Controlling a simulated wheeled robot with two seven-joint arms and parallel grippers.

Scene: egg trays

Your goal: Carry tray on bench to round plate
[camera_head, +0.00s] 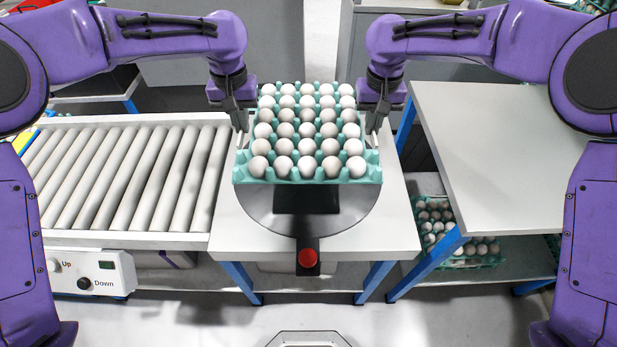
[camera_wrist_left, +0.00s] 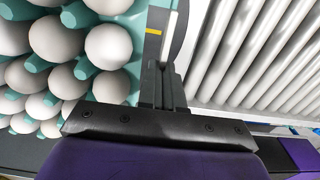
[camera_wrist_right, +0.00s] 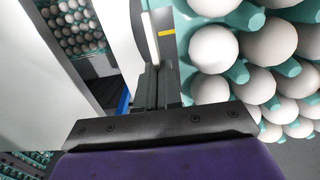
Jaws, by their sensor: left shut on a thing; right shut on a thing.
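A teal tray (camera_head: 308,172) full of white eggs is level between my two grippers, over the grey round plate (camera_head: 345,222) on the middle table. A dark gap under its front edge suggests it is above the plate; whether it touches is hard to tell. My left gripper (camera_head: 241,122) is shut on the tray's left edge, and my right gripper (camera_head: 374,124) is shut on its right edge. The tray and eggs also show in the left wrist view (camera_wrist_left: 132,72) and the right wrist view (camera_wrist_right: 186,72). The inner fingers are partly hidden.
A roller conveyor (camera_head: 125,180) with a control box (camera_head: 90,273) stands on the left. A bare white table (camera_head: 500,160) is on the right, with more egg trays (camera_head: 445,232) on the shelf below. A red button (camera_head: 308,258) sits at the front of the plate.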

